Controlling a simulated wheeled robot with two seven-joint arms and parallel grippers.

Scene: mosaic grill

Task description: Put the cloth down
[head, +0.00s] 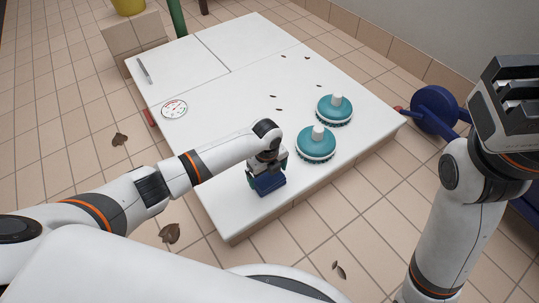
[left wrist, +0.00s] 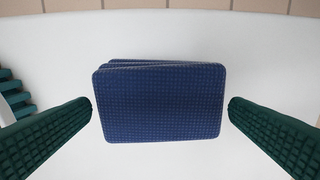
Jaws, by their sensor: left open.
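A folded dark blue cloth (head: 270,185) lies near the front edge of the white table. In the left wrist view the blue cloth (left wrist: 160,102) sits between two green finger pads, with a gap on each side. My left gripper (head: 266,174) points down at the cloth from above and is open around it, not touching its sides. My right arm stands at the right of the head view; its gripper's (head: 508,100) fingers cannot be made out clearly.
Two teal round brushes with white knobs, the nearer one (head: 316,146) and the farther one (head: 334,110), stand right of the cloth. A round dial (head: 174,109) and a thin metal tool (head: 144,71) lie at the left. Dark leaves dot the tabletop. A blue wheel-like object (head: 435,110) stands beyond the table.

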